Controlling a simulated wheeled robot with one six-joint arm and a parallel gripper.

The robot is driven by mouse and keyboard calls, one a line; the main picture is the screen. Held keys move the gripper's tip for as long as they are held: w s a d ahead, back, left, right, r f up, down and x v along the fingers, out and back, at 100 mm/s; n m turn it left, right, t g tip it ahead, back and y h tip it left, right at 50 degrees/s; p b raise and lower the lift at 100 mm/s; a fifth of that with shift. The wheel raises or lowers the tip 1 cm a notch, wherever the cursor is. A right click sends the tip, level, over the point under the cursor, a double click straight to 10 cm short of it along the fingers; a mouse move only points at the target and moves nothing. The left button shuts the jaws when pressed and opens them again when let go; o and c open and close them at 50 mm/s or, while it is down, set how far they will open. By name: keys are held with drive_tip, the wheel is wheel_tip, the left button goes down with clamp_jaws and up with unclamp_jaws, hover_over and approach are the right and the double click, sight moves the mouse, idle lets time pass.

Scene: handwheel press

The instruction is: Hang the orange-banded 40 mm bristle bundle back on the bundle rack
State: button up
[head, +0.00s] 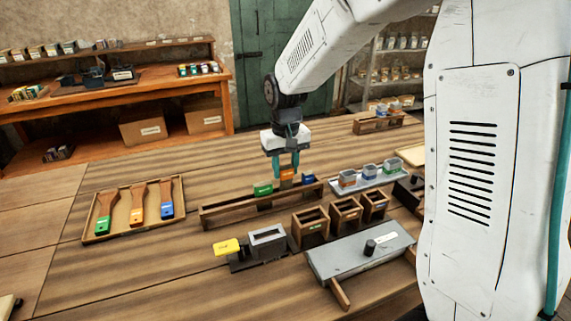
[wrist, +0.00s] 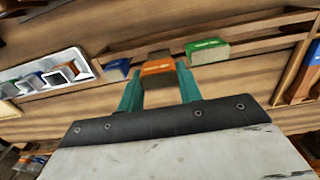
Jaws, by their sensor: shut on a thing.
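My gripper (head: 285,172) is shut on the orange-banded bristle bundle (head: 287,178), with its teal fingers on either side of it. In the wrist view the gripper (wrist: 158,84) holds the orange-banded bundle (wrist: 158,68) between the fingertips. The bundle rack (head: 228,211) is a long low wooden rail. A green-banded bundle (head: 263,190) hangs on it to the left and a blue-banded bundle (head: 308,179) to the right. The orange bundle is between them, slightly higher in the picture. I cannot tell whether it touches the rack.
A tray (head: 178,183) of brushes lies left. Wooden boxes (head: 310,228), a grey plate (head: 335,257) and a yellow-handled fixture (head: 228,246) stand in front.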

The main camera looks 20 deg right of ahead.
sight(286, 176)
drive_tip(key=shift+f, duration=1.55)
drive_tip(key=o, duration=1.1)
wheel_tip(286, 176, up, 8)
drive_tip(key=shift+f, duration=0.1)
drive_tip(key=shift+s, duration=0.1)
